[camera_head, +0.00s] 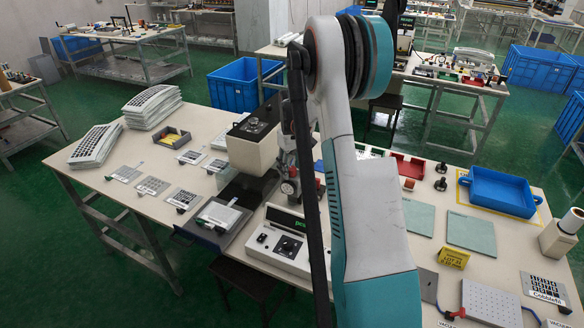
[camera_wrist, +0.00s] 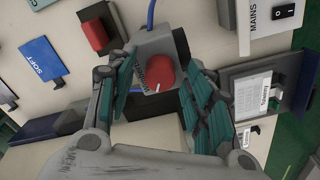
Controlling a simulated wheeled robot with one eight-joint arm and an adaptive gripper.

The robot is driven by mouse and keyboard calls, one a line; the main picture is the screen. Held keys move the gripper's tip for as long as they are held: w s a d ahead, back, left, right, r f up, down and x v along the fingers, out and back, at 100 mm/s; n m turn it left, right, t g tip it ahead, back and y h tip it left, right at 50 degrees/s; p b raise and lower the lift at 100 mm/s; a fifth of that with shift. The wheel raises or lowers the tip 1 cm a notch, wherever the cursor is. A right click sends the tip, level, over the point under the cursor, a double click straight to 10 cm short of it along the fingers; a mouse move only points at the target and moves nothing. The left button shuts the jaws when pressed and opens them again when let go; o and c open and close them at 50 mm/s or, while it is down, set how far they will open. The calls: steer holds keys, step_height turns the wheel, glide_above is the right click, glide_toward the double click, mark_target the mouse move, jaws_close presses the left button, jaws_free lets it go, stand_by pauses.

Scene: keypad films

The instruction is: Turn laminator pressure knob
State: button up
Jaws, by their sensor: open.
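In the wrist view a red round knob (camera_wrist: 162,77) with a white pointer line sits on a grey box (camera_wrist: 145,48) with a dark label I cannot fully read. My gripper (camera_wrist: 160,88) is open, with one teal-padded finger on each side of the knob. The knob lies between the fingers in the picture; I cannot tell whether either pad touches it. In the head view my arm hides most of the gripper and the knob.
The wrist view shows a second red block (camera_wrist: 95,35), a blue SOFT plate (camera_wrist: 42,58) and a MAINS switch box (camera_wrist: 270,20). In the head view a panel with a green display (camera_head: 285,245) stands below the arm. A blue tray (camera_head: 500,192) lies at the right.

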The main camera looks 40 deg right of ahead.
steer(key=c, duration=1.1)
